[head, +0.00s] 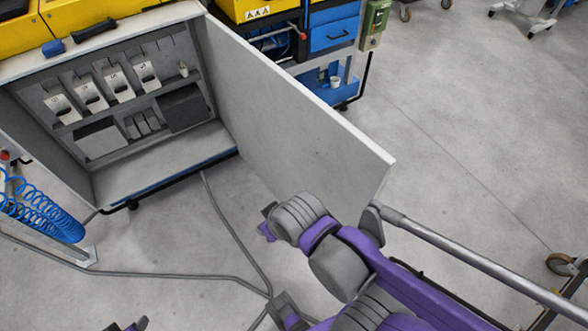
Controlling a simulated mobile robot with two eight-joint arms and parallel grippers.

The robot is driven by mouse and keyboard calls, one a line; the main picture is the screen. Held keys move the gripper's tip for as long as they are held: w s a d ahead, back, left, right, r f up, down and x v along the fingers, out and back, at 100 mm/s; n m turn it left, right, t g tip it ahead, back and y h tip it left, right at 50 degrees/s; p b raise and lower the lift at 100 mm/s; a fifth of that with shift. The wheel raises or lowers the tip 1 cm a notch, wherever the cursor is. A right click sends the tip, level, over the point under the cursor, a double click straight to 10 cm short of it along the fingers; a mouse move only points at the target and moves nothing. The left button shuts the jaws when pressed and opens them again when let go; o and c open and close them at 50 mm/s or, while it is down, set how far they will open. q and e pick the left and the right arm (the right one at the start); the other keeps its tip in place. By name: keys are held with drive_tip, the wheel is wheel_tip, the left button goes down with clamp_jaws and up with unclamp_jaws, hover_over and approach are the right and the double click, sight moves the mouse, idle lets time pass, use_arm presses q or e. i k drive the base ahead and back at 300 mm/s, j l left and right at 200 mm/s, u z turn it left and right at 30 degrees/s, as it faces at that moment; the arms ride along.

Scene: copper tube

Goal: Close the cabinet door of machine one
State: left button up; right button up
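The open cabinet (165,160) stands at the left, with white switch-like units and dark boxes inside. Its large grey door (295,115) is hinged on the cabinet's right side and swung wide open towards the right front. My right arm comes in from the lower right, and its wrist overlaps the door's lower edge in the picture. I cannot tell whether it touches the door. My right gripper (267,222) is partly hidden behind the wrist, so its opening is unclear. Only dark and purple tips of my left gripper (126,325) show at the bottom edge; their opening is unclear.
A grey panel (40,165) stands at the cabinet's left, near blue coiled hoses (45,215). Cables (150,273) cross the floor. A long metal bar (480,260) and a wheeled cart (570,275) are at the right.

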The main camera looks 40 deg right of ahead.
sight(293, 141)
drive_tip(key=k+l+u, duration=0.3)
drive_tip(key=k+l, duration=0.5)
drive_tip(key=l, duration=0.25)
drive_tip(key=k+l+u, duration=0.15)
drive_tip(key=l, duration=0.2)
drive_tip(key=k+l, duration=0.1)
drive_tip(key=l, duration=0.85)
drive_tip(key=k+l+u, duration=0.15)
drive_tip(key=l, duration=1)
drive_tip(key=i+l+z, duration=0.2)
